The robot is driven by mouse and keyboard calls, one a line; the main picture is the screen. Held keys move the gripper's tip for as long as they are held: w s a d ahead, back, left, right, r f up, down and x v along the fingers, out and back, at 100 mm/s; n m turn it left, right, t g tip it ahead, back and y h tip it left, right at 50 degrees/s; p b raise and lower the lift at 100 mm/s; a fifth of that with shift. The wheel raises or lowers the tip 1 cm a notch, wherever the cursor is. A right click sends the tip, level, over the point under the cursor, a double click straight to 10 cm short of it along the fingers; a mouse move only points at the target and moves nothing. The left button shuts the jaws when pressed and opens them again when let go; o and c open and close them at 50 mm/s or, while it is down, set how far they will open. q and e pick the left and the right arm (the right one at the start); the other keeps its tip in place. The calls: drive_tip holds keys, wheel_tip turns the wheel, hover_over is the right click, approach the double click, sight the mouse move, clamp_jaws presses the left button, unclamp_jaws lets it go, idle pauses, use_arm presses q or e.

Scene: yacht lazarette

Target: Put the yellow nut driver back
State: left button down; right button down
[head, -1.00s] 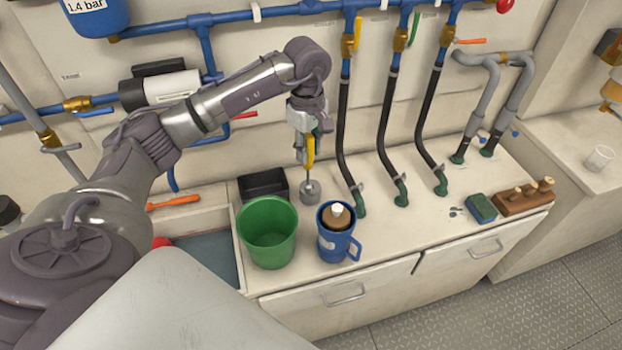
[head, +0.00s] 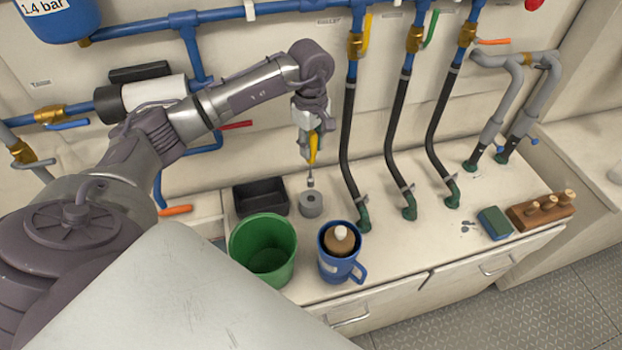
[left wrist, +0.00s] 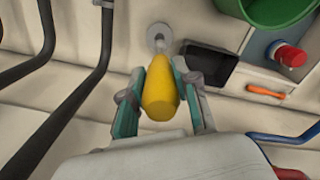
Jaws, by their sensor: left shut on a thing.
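The yellow nut driver (head: 313,150) hangs upright, tip down, in my left gripper (head: 312,140), which is shut on its handle. Its thin shaft ends in a small socket just above a grey round holder (head: 311,205) on the counter. A small gap seems to show between socket and holder. In the left wrist view the yellow handle (left wrist: 160,92) sits between the fingers of my left gripper (left wrist: 160,85) and hides the shaft. The grey holder (left wrist: 159,35) shows beyond it. My right gripper is not in view.
A black tray (head: 261,210) stands left of the holder, a green bucket (head: 240,250) and a blue mug (head: 341,270) in front. Black hoses (head: 348,140) rise close on the right.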

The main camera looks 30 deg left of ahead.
use_arm(q)
drive_tip(key=b, duration=0.3)
hover_over(311, 178)
drive_tip(key=f, duration=0.6)
drive_tip(key=shift+w+a+f, duration=0.1)
drive_tip(key=shift+w+f, duration=0.2)
drive_tip(key=shift+f, duration=0.05)
wheel_tip(311, 178, down, 6)
drive_tip(key=b, duration=0.2)
drive_tip(key=shift+r+b, duration=0.15)
drive_tip(key=shift+b, duration=0.15)
drive_tip(key=shift+r, duration=0.1)
drive_tip(key=c, duration=0.9)
unclamp_jaws()
drive_tip(key=shift+o, duration=0.2)
